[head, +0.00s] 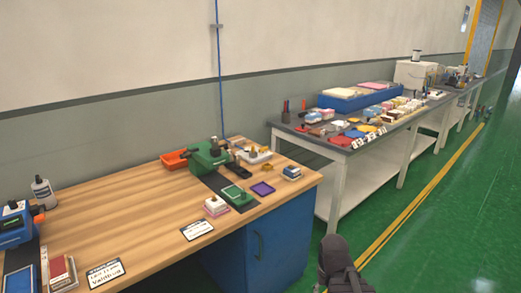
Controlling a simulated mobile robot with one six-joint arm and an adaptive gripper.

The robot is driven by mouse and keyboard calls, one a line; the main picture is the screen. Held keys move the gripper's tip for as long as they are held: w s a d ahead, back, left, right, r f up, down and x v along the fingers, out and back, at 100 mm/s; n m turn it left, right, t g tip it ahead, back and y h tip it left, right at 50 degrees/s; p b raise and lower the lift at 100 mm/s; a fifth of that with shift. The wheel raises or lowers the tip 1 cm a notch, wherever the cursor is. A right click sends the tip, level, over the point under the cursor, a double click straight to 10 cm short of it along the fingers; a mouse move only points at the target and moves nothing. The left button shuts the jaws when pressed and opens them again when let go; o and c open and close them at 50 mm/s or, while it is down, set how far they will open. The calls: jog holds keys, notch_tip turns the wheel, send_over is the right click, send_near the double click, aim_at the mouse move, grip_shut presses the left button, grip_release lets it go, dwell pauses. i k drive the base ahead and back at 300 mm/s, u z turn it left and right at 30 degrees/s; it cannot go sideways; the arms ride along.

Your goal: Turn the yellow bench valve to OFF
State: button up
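I cannot make out a yellow bench valve in the head view. A thin blue pipe (220,80) runs down the wall behind the wooden bench, with a small dark fitting (217,26) high on it. My gripper (332,245) is a dark shape at the bottom, right of the bench's blue cabinet. It is apart from the pipe and the benches. Its fingertips are not clear, so its opening cannot be told.
The wooden bench (130,215) holds a green machine (207,157), an orange tray (174,160), and a blue device (14,225). A grey-topped table (310,135) with several coloured items stands behind. The green floor (440,225) at right is clear.

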aim_at(262, 149)
jog(key=u, duration=0.25)
jog(key=i, duration=1)
jog(key=u, duration=0.05)
